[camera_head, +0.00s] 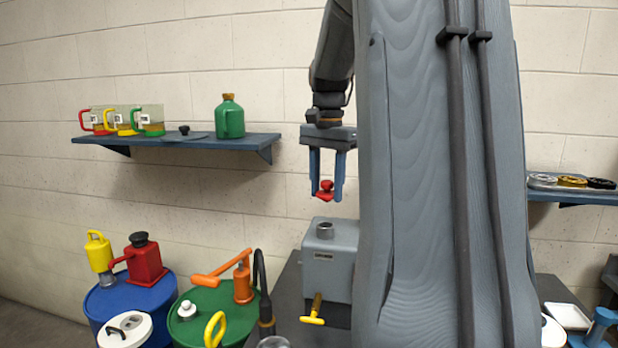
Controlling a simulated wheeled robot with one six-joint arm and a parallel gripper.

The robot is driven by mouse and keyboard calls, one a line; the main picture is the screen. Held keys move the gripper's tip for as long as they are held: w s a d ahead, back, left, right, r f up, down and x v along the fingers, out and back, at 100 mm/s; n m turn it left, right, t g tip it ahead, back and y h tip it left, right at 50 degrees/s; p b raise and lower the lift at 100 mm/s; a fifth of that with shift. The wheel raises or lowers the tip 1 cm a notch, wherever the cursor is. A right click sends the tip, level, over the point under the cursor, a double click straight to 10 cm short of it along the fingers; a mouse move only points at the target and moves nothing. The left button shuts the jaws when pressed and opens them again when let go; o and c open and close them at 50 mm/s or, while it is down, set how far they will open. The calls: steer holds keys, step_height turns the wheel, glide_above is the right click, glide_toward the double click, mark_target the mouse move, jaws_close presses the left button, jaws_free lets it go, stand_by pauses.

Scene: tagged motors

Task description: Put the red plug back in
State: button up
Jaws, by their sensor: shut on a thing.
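My gripper (326,190) points straight down in the head view, its two blue fingers shut on the red plug (326,185). The plug has a round knob on top and hangs in the air between the fingertips. Below it stands a grey box-shaped motor housing (331,262) with a label on its front. A yellow-handled tap (314,311) sticks out low on the housing's front.
A wall shelf (190,142) at left holds jugs with coloured handles and a green bottle (229,117). A blue drum (120,300) and a green drum (205,322) with cans and pumps stand at lower left. A right shelf (575,197) holds several round parts.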

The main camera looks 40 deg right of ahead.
mark_target(326, 200)
steer(key=shift+w, duration=0.15)
step_height(326, 200, down, 4)
steer(key=b, duration=0.4)
steer(key=shift+r, duration=0.15)
steer(key=shift+f+b, duration=0.4)
steer(key=shift+f, duration=0.8)
steer(key=shift+p, duration=0.55)
steer(key=shift+o, duration=0.2)
steer(key=shift+f+p, duration=0.15)
steer(key=shift+p, duration=0.5)
stand_by(1.4)
steer(key=o, duration=1.6)
steer(key=shift+c, duration=0.2)
